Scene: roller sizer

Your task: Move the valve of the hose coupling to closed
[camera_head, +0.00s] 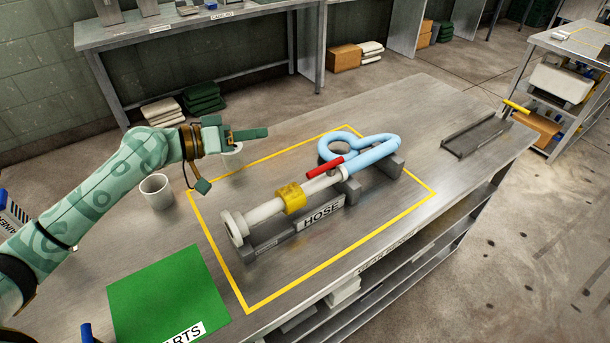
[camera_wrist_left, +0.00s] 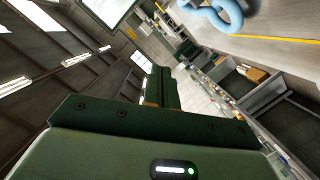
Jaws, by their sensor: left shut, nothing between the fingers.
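The hose coupling is a pale pipe (camera_head: 263,212) with a yellow collar (camera_head: 291,198), lying on a dark grey stand labelled HOSE (camera_head: 321,212). A red lever (camera_head: 325,166) sits near its hose end, pointing roughly along the pipe. A light blue hose (camera_head: 372,152) loops beyond it and also shows at the top of the left wrist view (camera_wrist_left: 214,17). My left gripper (camera_head: 264,132) is shut and empty, above the table to the left of the lever and apart from it. Its dark green fingers show in the left wrist view (camera_wrist_left: 162,88). My right gripper is not in view.
A yellow outline (camera_head: 213,246) on the metal table surrounds the stand. A white cup (camera_head: 156,191) stands left of it, and another is partly hidden behind my left gripper. A green mat (camera_head: 168,292) lies front left. A metal channel (camera_head: 476,135) lies at the far right.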

